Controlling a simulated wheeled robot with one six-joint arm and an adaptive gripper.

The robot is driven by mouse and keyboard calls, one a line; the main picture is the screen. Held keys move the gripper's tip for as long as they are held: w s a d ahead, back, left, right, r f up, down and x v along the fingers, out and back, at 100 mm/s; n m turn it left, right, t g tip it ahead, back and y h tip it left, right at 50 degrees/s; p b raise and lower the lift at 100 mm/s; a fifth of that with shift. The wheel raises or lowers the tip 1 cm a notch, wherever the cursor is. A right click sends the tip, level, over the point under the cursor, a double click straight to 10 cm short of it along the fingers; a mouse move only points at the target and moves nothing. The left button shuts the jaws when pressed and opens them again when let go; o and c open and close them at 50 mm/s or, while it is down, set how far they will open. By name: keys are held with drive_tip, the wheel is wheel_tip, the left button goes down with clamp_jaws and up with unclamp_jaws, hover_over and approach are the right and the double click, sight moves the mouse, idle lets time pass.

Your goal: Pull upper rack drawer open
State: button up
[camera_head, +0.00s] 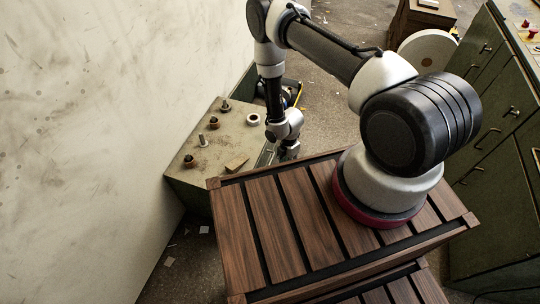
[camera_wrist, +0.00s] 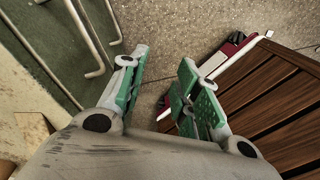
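The low green rack (camera_head: 190,189) with a worn beige top stands left of centre in the head view. Its drawer fronts are hidden there. In the wrist view, a green front (camera_wrist: 45,45) with long metal bar handles (camera_wrist: 84,38) lies at upper left. I cannot tell which handle belongs to the upper drawer or whether a drawer stands out. My gripper (camera_head: 278,152) hangs beside the rack's right side. In the wrist view, my gripper (camera_wrist: 163,65) has its green-padded fingers apart, with only floor visible between them. The handles are left of the fingers, apparently not touched.
Bolts and nuts (camera_head: 203,140) and a small wooden block (camera_head: 237,163) sit on the rack top. A wall (camera_head: 90,120) borders the left. A green cabinet (camera_head: 495,150) with handles stands at right. A white disc (camera_head: 428,57) lies behind. Speckled floor is open beyond the rack.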

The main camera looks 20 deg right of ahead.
sight(271, 160)
drive_tip(key=w+a+n+t+y, duration=0.2)
drive_tip(key=w+a+n, duration=0.2)
drive_tip(key=w+n, duration=0.3)
drive_tip(key=shift+m, duration=0.5)
drive_tip(key=x, duration=0.7)
drive_tip(key=shift+w+d+f, duration=0.1)
drive_tip(key=shift+w+d, duration=0.15)
drive_tip(key=shift+w, duration=0.15)
drive_tip(key=shift+c, duration=0.2)
clamp_jaws()
